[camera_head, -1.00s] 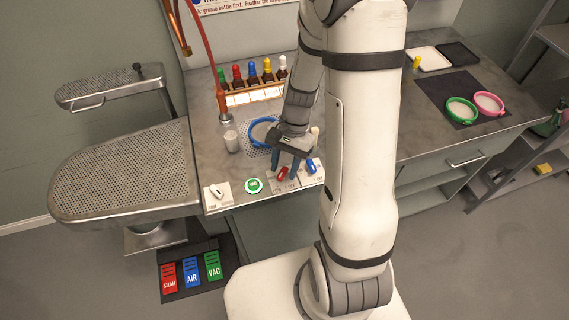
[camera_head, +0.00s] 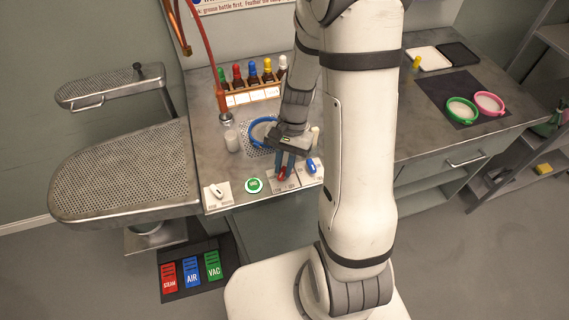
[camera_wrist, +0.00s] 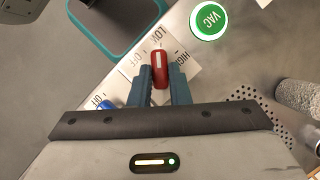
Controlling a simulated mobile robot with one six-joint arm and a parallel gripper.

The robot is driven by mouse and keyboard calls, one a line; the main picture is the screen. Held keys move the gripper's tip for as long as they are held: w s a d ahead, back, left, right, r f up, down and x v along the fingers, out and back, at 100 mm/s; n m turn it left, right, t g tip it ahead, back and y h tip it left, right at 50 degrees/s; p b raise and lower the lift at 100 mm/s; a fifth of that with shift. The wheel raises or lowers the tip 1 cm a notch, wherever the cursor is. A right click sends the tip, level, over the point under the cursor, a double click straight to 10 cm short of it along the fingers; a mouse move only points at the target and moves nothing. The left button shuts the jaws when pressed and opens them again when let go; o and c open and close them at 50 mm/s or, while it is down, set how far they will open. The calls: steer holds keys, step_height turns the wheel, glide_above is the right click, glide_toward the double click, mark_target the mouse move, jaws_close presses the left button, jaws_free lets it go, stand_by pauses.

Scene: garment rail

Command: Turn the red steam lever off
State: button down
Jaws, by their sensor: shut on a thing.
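The red steam lever (camera_head: 282,173) stands on a pale label plate at the front edge of the bench. In the wrist view the red lever (camera_wrist: 159,74) lies between the two fingers, near the words LOW, OFF and HIGH; its tip looks nearest LOW. My gripper (camera_head: 285,165) reaches down onto the lever from above. In the wrist view my gripper (camera_wrist: 160,80) is shut on the lever, one blue-grey finger on each side. The fingers hide part of the lever's base.
A blue lever (camera_head: 311,166) is close on the right. A green VAC button (camera_head: 254,185) and a white switch (camera_head: 217,191) are to the left. A blue hoop (camera_head: 262,131) and a small jar (camera_head: 232,140) lie behind. The perforated board (camera_head: 120,175) is further left.

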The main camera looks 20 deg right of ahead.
steer(key=n, duration=0.2)
steer(key=n+h, duration=0.1)
steer(key=shift+w+a+n+g, duration=0.1)
steer(key=shift+a+n+g, duration=0.1)
steer(key=shift+n+g, duration=0.2)
steer(key=shift+a+n+h, duration=0.15)
steer(key=shift+n+h, duration=0.75)
steer(key=shift+n, duration=1.1)
steer(key=c, duration=1.4)
jaws_free()
steer(key=shift+o, duration=0.2)
steer(key=b+v, duration=0.1)
steer(key=v, duration=0.6)
steer(key=shift+w+r, duration=0.3)
steer(key=shift+r, duration=0.05)
steer(key=shift+r, duration=0.1)
